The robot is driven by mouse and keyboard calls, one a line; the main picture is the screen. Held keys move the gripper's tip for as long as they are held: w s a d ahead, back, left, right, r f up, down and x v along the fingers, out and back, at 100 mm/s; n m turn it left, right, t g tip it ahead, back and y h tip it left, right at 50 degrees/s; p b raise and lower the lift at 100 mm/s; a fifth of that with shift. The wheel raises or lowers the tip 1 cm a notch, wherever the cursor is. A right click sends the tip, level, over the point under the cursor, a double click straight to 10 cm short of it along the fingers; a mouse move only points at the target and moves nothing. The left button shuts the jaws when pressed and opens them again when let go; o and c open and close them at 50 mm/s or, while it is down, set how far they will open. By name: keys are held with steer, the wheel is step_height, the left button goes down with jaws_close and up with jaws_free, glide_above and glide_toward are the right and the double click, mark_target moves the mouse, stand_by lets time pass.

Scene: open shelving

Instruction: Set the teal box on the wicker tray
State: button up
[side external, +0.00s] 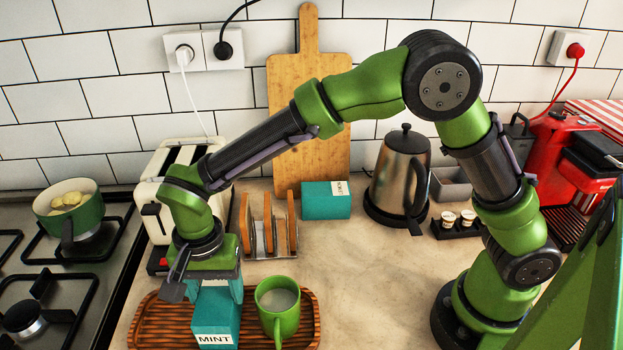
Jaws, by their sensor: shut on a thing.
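A teal box with a white MINT label (214,325) is upright between the fingers of my gripper (216,284), which is shut on its upper part. The box is over the left-middle of the brown ribbed wicker tray (160,318) at the bottom of the view. I cannot tell whether its base touches the tray. A second teal box (326,201) lies on the counter at the back, in front of the cutting board.
A green mug (280,322) stands on the tray, close to the right of the held box. A toast rack (268,240) and a white toaster (160,198) stand behind. The hob (50,265) is at left, a kettle (400,170) at back. The counter's middle is clear.

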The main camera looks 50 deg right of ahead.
steer(key=shift+f, duration=0.9)
steer(key=shift+f, duration=0.1)
steer(key=o, duration=1.3)
steer(key=shift+o, duration=0.2)
